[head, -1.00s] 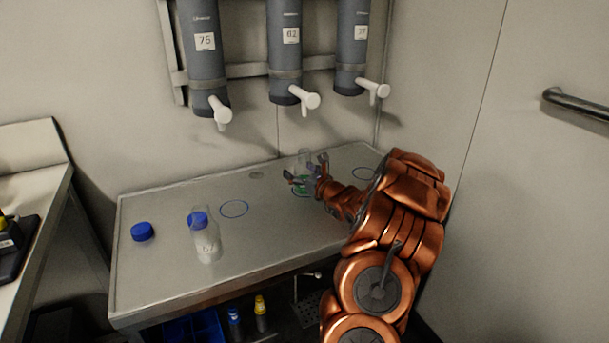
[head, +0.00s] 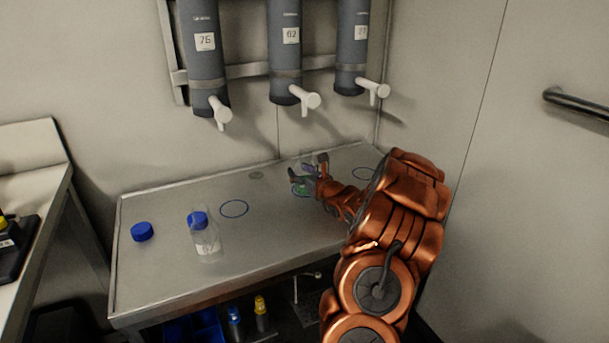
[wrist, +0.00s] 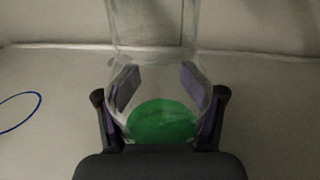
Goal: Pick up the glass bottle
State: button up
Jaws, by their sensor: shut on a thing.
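A clear glass bottle (wrist: 160,75) stands upright between the two fingers of my gripper (wrist: 160,110) in the wrist view. The finger pads press on both of its sides, and green shows at its bottom. In the head view my gripper (head: 309,172) is shut on this bottle at the back right of the metal table (head: 165,275). The bottle is faint there and partly hidden by the fingers. A second clear bottle (head: 208,243) with a blue top stands near the front left of the table, apart from my gripper.
A loose blue cap (head: 142,231) lies at the table's left. Blue circles (head: 234,209) mark the tabletop. Grey numbered cylinders with white taps (head: 305,98) hang on the wall above. A wall closes off the right. Another bench (head: 30,215) stands at the left.

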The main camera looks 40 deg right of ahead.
aim_at(300, 161)
jog(key=shift+r, duration=0.1)
jog(key=shift+r, duration=1.65)
jog(key=shift+s+a, duration=0.1)
jog(key=shift+s, duration=0.15)
jog(key=s+a+r+b, duration=0.1)
jog(key=s+a+b, duration=0.1)
jog(key=s+a, duration=0.8)
jog(key=shift+s+a+r, duration=0.15)
jog(key=shift+a+r, duration=0.15)
jog(key=shift+a, duration=0.5)
